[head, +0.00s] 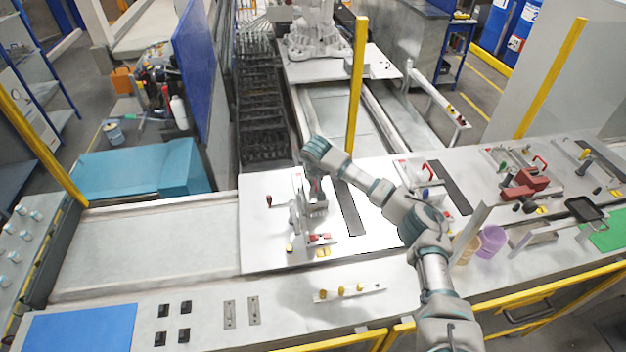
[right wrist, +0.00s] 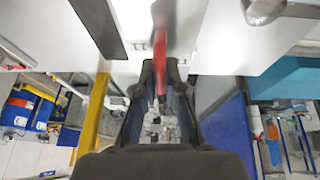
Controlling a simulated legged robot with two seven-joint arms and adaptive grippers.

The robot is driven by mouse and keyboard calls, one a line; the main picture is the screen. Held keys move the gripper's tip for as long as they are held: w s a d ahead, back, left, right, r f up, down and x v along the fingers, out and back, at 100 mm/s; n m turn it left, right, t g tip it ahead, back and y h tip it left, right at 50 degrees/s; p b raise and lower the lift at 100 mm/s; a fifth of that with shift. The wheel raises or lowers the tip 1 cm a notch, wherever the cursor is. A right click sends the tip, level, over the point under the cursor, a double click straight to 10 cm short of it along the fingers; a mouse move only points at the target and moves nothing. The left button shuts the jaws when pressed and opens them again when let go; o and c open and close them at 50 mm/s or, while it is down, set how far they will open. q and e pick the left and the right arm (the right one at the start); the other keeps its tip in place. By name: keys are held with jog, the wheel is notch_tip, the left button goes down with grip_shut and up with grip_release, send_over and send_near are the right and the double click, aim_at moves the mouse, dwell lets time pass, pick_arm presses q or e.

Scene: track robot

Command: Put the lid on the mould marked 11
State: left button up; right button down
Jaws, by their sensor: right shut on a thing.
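My right gripper (head: 314,180) reaches down over a grey metal fixture (head: 300,218) on the white plate (head: 262,235). In the right wrist view the gripper (right wrist: 160,72) is shut on a slim red handle (right wrist: 160,45), which stands between its fingertips. The handle's lower end and what it joins are hard to make out. A small red-and-grey part (head: 319,239) lies at the fixture's front. I cannot read a number 11 anywhere, and I cannot tell which part is the mould or its lid. My left gripper is not in view.
A dark slot (head: 350,212) lies right of the fixture. A yellow post (head: 356,85) stands behind it. Red clamps (head: 519,188) sit farther right. The plate's left front is clear.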

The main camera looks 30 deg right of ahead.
jog(key=shift+d, duration=0.35)
jog(key=shift+a+r, duration=0.1)
jog(key=shift+a, duration=0.95)
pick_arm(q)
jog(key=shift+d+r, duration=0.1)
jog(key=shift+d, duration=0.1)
pick_arm(e)
jog(key=shift+a, duration=0.15)
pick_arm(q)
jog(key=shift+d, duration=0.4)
pick_arm(e)
jog(key=shift+d, duration=0.25)
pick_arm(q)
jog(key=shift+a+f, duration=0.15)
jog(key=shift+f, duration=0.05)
pick_arm(e)
jog(key=shift+a+f, duration=0.3)
jog(key=shift+f, duration=0.1)
pick_arm(q)
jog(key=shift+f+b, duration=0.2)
jog(key=shift+b, duration=0.1)
pick_arm(e)
jog(key=shift+f, duration=0.35)
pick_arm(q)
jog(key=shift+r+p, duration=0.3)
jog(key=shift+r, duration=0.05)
pick_arm(e)
jog(key=shift+w+d+r, duration=0.1)
jog(key=shift+d+r, duration=0.15)
jog(key=shift+r, duration=0.05)
